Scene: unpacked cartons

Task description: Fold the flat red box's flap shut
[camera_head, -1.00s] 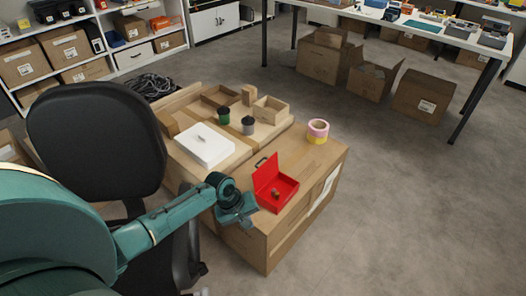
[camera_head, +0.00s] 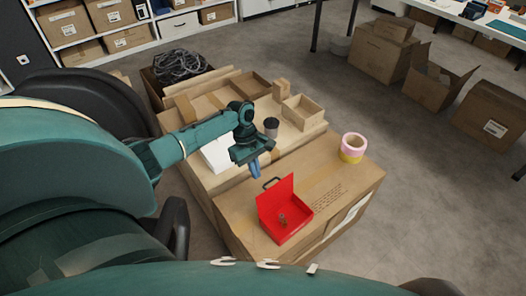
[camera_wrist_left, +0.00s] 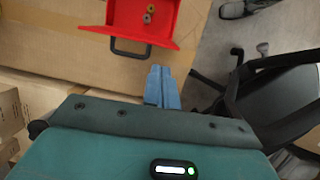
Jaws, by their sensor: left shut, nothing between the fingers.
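The flat red box (camera_head: 291,222) sits on top of a cardboard carton in the head view, with its flap (camera_head: 276,202) standing up on the left side. A small dark item lies inside. A dark handle (camera_head: 271,182) is at the flap's side. My left gripper (camera_head: 255,170) is shut and empty, above and behind the flap, apart from it. In the left wrist view the blue fingertips (camera_wrist_left: 162,85) are together, just short of the dark handle (camera_wrist_left: 131,47) and the red box (camera_wrist_left: 150,18). My right gripper is not in view.
A white box (camera_head: 216,155), a grey cup (camera_head: 271,127) and wooden trays (camera_head: 303,110) stand behind. An office chair (camera_head: 100,105) is at left.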

